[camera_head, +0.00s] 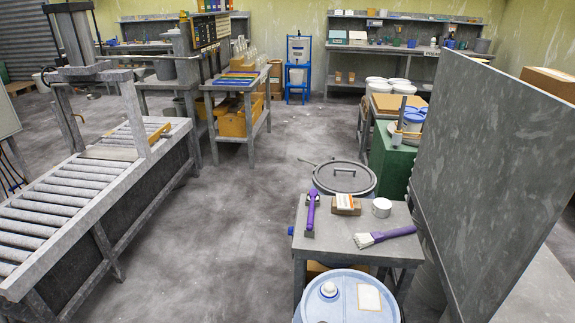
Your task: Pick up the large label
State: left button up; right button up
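I cannot tell for sure which thing is the large label. A pale, flat square patch (369,297) with a light border lies on the top of a blue drum (335,308) at the bottom of the view, right of the drum's white cap (328,290). On the small grey table (335,240) behind the drum, a little brown box (346,208) holds whitish and orange pieces, possibly labels. Neither of my grippers is in view.
On the small table are a purple-handled scraper (311,212), a purple-handled brush (386,236) and a white tub (381,207). A lidded grey drum (344,179) stands behind it. A tall grey panel (490,170) blocks the right; a roller conveyor (75,195) fills the left. Floor (230,230) between is clear.

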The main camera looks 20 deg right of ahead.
aim_at(344, 202)
jog(key=z, duration=1.15)
